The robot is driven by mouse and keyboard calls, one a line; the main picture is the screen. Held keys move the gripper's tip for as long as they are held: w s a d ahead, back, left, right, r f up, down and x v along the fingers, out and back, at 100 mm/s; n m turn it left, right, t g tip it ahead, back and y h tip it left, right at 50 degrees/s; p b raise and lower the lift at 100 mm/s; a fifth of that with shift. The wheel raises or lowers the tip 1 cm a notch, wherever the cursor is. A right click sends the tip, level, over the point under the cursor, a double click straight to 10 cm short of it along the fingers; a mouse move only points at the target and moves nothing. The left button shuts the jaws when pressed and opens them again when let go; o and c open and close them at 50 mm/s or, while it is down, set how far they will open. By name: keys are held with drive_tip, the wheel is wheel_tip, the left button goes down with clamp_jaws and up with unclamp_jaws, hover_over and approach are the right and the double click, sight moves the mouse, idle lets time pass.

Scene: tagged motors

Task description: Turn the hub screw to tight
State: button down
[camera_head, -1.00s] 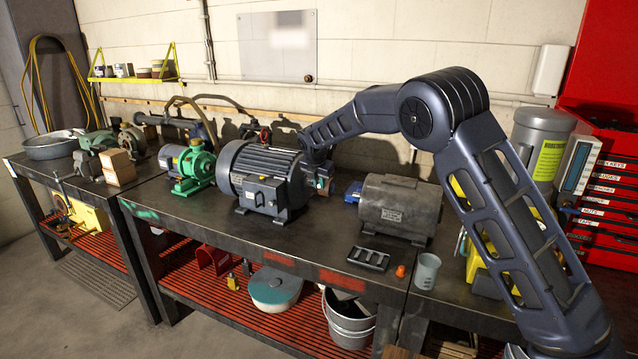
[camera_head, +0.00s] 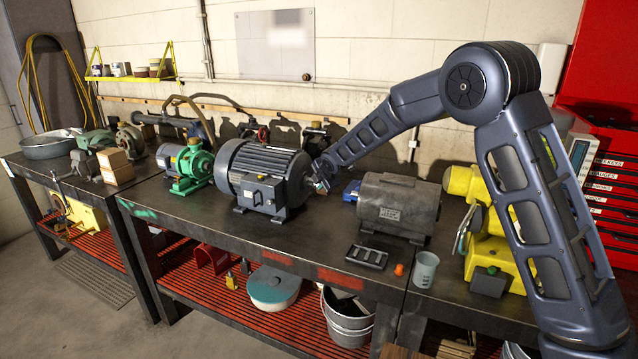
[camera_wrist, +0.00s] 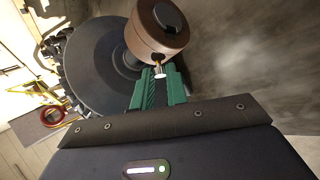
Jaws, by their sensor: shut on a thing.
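A large dark grey motor (camera_head: 250,185) stands in the middle of the bench, and its round end face (camera_wrist: 92,60) fills the left of the wrist view. A brown hub (camera_wrist: 150,40) with a dark centre projects from that face. A small pale hub screw (camera_wrist: 159,70) sits at the hub's near side. My gripper (camera_wrist: 160,77) has green fingers shut on the screw, close to the hub. In the head view my gripper (camera_head: 322,182) is at the motor's right end; the hub and screw cannot be made out there. How tight the screw is cannot be told.
A grey-brown motor (camera_head: 398,205) stands to the right, and a green pump (camera_head: 193,165) to the left. A black tray (camera_head: 367,257), an orange piece (camera_head: 399,270) and a grey cup (camera_head: 425,268) are near the front edge. Yellow equipment (camera_head: 490,240) stands behind my arm.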

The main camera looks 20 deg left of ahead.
drive_tip(key=shift+s+a+f+n+t+h, duration=0.35)
drive_tip(key=shift+n+t+h, duration=1.8)
drive_tip(key=shift+n, duration=3.7)
drive_tip(key=shift+s+a+f+n+t+h, duration=0.1)
drive_tip(key=shift+a+f+n+t+h, duration=0.35)
drive_tip(key=shift+n+t+h, duration=3.55)
drive_tip(key=shift+s+a+f+n+t+y, duration=0.4)
drive_tip(key=shift+n+t, duration=0.55)
drive_tip(key=shift+n, duration=6.7)
drive_tip(key=shift+w+d+m+g+h, duration=0.1)
drive_tip(key=shift+w+m+g+h, duration=0.15)
drive_tip(key=shift+m+h, duration=0.25)
drive_tip(key=c, duration=1.4)
unclamp_jaws()
drive_tip(key=shift+s, duration=0.15)
